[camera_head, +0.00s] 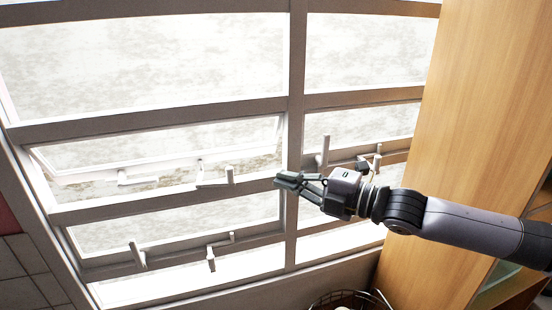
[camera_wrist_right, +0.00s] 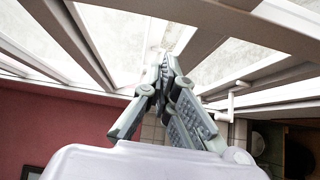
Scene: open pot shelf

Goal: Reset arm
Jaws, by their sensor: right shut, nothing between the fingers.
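My right gripper (camera_head: 289,181) reaches in from the right in the head view, in front of the window frame. Its fingers are together with nothing between them. In the right wrist view its closed fingers (camera_wrist_right: 166,62) point at the window bars and bright panes. My left gripper is not in the head view.
A large window (camera_head: 295,120) with grey frames and several white handles (camera_head: 215,178) fills the left and middle. A wooden panel (camera_head: 470,90) stands on the right. A wire basket (camera_head: 345,299) is at the bottom. A red wall (camera_wrist_right: 50,125) shows in the wrist view.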

